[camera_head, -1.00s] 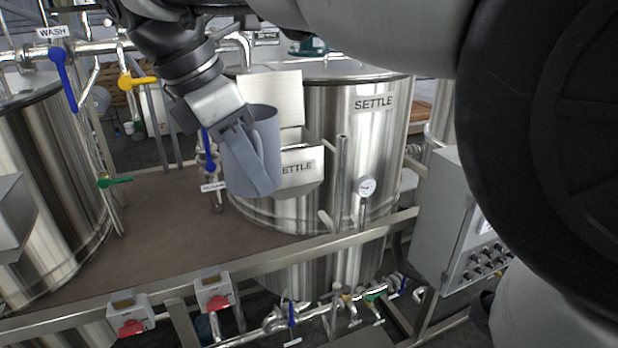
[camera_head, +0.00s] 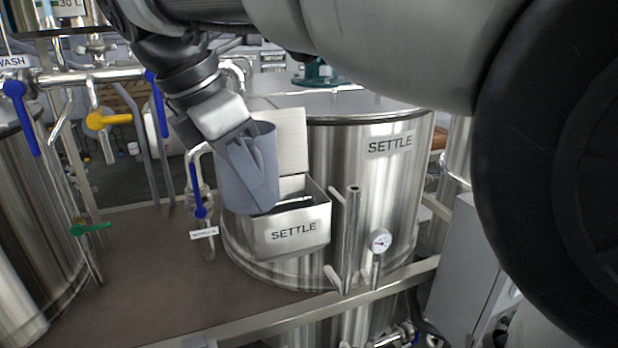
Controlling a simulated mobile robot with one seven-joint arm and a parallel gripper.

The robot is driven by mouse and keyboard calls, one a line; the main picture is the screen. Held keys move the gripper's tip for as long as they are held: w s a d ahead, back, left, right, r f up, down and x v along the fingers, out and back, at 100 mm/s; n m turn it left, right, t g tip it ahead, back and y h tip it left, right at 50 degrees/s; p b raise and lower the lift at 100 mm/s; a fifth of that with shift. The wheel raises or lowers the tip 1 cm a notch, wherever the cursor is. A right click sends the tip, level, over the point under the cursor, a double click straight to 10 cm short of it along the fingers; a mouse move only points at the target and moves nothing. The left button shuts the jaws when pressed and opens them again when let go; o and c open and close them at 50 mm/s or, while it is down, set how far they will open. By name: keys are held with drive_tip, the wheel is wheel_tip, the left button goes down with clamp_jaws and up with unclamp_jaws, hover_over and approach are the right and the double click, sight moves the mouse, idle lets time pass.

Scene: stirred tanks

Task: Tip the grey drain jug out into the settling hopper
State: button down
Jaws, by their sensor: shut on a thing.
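The grey drain jug (camera_head: 243,185) is held nearly upright, tilted a little, in my gripper (camera_head: 241,152). My gripper is shut on the jug, at its handle side facing the camera. The settling hopper (camera_head: 293,233) is an open steel box labelled SETTLE on the front of the SETTLE tank (camera_head: 390,185). The jug is in front of the hopper's left part in the picture and hides its left rim. I cannot tell whether they touch. The jug's contents are not visible.
A blue-handled valve (camera_head: 197,190) stands just left of the jug. Yellow (camera_head: 108,121) and green (camera_head: 90,229) valve handles are at left. The brown deck (camera_head: 150,270) is clear in front.

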sight(261, 158)
drive_tip(key=shift+w+r, duration=0.1)
drive_tip(key=shift+w, duration=0.4)
drive_tip(key=shift+s+a+r+m+g+y+b, duration=0.25)
drive_tip(key=shift+g+y+b, duration=0.7)
drive_tip(key=shift+y, duration=1.5)
drive_tip(key=shift+a+r+g+y+b, duration=0.1)
drive_tip(key=shift+r+g+y+b, duration=0.35)
drive_tip(key=shift+g+y, duration=1.45)
drive_tip(key=shift+s+a+r+m+g+y+b, duration=0.15)
drive_tip(key=shift+g+y+b, duration=0.6)
drive_tip(key=shift+y, duration=2.3)
drive_tip(key=shift+w+d+r+y+b, duration=0.2)
drive_tip(key=shift+y+b, duration=0.2)
drive_tip(key=shift+b, duration=0.3)
drive_tip(key=shift+d+y+b, duration=0.1)
drive_tip(key=shift+y+b, duration=0.2)
drive_tip(key=shift+w+d+r+g+y+b, duration=0.2)
drive_tip(key=shift+d+r+g+y+b, duration=0.2)
drive_tip(key=shift+y+b, duration=0.4)
drive_tip(key=shift+w+d+r+g+y+b, duration=0.2)
drive_tip(key=shift+d+r+g+y+b, duration=0.2)
drive_tip(key=shift+y+b, duration=0.35)
drive_tip(key=shift+w+d+r+m+y+b, duration=0.25)
drive_tip(key=shift+d+r+y+b, duration=0.25)
drive_tip(key=shift+y+b, duration=0.25)
